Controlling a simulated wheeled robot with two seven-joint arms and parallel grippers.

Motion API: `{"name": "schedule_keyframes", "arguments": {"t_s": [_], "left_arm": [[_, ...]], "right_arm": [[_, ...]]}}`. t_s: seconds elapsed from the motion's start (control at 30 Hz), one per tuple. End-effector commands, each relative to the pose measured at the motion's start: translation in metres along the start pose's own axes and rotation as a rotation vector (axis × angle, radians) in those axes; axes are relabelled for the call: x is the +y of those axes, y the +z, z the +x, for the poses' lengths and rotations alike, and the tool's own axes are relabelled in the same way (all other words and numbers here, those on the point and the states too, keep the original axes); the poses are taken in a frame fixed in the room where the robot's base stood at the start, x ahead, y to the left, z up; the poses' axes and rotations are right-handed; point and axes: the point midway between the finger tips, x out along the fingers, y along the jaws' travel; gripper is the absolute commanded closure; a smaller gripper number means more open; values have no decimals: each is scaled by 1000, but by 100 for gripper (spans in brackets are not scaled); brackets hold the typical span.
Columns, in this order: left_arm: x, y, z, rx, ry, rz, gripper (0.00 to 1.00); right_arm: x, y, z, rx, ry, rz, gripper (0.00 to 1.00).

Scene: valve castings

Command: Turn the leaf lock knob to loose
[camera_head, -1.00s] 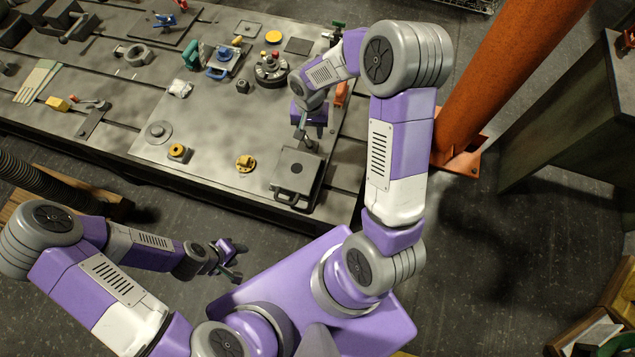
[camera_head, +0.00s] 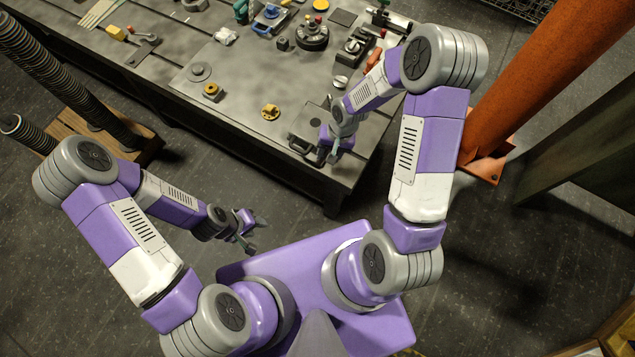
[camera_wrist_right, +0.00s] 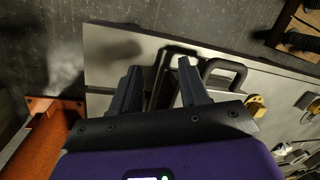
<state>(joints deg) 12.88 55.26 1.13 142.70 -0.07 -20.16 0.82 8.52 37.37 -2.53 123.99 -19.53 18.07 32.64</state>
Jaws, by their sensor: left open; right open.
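I cannot tell for certain which part is the leaf lock knob. A flat grey plate (camera_head: 308,117) with a dark handle (camera_head: 299,146) lies at the table's front right corner. In the right wrist view the handle (camera_wrist_right: 228,68) stands right of the fingers. My right gripper (camera_head: 330,156) is over the plate's front edge and partly hides it. Its two dark fingers (camera_wrist_right: 158,82) are apart, with a dark bar beyond them and nothing held. A small silver round part (camera_head: 341,82) sits behind the plate. My left gripper (camera_head: 256,233) is open and empty, off the table above the floor.
A yellow part (camera_head: 270,112) and a yellow-ringed block (camera_head: 212,91) stand left of the plate. A round fixture with knobs (camera_head: 312,36) and a dark clamp device (camera_head: 355,46) stand farther back. An orange column (camera_head: 530,75) rises at right.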

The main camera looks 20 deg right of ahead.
Motion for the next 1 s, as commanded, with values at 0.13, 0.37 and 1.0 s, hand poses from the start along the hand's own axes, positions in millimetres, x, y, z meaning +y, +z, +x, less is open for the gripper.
{"name": "schedule_keyframes", "arguments": {"t_s": [0.13, 0.37, 1.0], "left_arm": [[2, 0, -4, 0, 0, 0, 57], [4, 0, -10, 0, 0, 0, 57], [6, 1, -17, 0, 0, 0, 57]], "right_arm": [[-7, 23, 19, -22, -46, -39, 55], [-16, 60, 45, -34, -109, -97, 55], [-17, 109, 70, -18, -150, -167, 55]]}}
